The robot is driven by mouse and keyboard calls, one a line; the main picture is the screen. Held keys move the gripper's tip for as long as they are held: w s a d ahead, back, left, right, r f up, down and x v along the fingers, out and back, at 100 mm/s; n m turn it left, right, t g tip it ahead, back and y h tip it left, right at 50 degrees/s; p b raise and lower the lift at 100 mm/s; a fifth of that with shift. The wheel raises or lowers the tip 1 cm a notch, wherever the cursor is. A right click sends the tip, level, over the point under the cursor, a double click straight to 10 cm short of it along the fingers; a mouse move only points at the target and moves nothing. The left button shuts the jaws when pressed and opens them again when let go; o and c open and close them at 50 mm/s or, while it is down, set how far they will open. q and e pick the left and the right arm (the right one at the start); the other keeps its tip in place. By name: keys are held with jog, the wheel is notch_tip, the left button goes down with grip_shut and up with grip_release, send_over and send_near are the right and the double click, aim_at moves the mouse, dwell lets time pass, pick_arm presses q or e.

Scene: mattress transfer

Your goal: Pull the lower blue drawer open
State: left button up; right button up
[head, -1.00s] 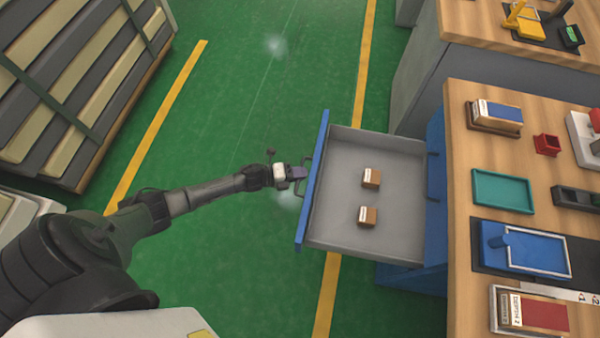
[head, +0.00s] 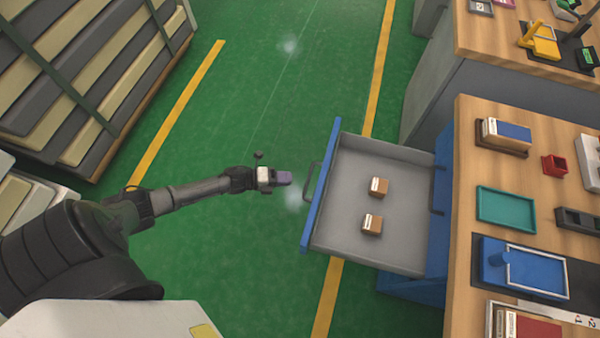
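The lower blue drawer (head: 400,155) stands pulled well out from the blue cabinet (head: 412,288), with its grey inside showing. Its blue front (head: 320,188) carries a dark handle (head: 309,184). Two small brown boxes lie inside, one upper (head: 378,187) and one lower (head: 372,225). My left gripper (head: 284,178) is just left of the handle, with a small gap between them. Seen from above, its fingers are too small to tell whether they are open or shut. My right gripper is not in view.
Another dark handle (head: 438,190) is on the cabinet face above the drawer. A wooden worktop (head: 490,180) with trays and boxes is at the right. Stacked mattresses (head: 90,75) stand at upper left. Green floor (head: 250,270) is clear left of the drawer.

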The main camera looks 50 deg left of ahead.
pick_arm(q)
jog(key=shift+p+v, duration=0.5)
jog(key=shift+v, duration=2.25)
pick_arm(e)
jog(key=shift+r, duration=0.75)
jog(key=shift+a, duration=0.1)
